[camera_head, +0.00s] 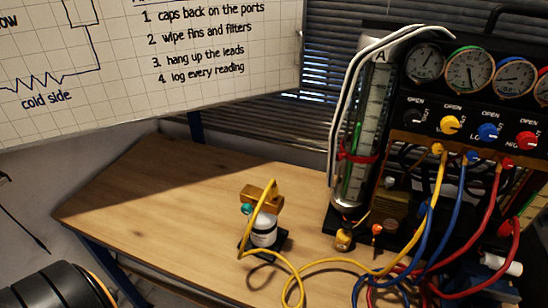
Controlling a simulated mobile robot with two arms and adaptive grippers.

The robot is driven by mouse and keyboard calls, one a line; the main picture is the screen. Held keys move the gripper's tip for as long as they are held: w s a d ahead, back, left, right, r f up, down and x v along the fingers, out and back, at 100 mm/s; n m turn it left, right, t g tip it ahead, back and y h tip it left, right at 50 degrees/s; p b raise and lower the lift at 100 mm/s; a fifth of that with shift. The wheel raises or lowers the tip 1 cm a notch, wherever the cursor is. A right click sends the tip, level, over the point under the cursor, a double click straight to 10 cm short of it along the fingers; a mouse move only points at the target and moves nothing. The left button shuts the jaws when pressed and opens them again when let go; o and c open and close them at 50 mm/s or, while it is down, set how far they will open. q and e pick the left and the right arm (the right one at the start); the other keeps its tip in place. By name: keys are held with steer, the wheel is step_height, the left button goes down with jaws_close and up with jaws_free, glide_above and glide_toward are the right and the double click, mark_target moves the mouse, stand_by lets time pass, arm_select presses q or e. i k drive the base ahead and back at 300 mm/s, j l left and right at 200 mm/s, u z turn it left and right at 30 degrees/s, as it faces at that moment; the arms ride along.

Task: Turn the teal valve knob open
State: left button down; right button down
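The teal valve knob (246,209) is small and round. It sits on the left side of a brass-coloured block (262,196) on top of a short white canister (263,232). The canister stands upright on a dark base on the wooden table (150,205). A yellow hose (268,191) passes in front of the block and runs down beside the canister. The knob's angle is too small to read.
A gauge panel (455,105) with yellow, blue and red knobs stands at the right. A clear cylinder (372,110) stands beside it. Yellow, blue and red hoses tangle at the table's lower right. A whiteboard (200,70) hangs behind. The table's left part is clear.

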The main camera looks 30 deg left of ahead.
mark_target(247, 208)
steer(key=u, duration=1.1)
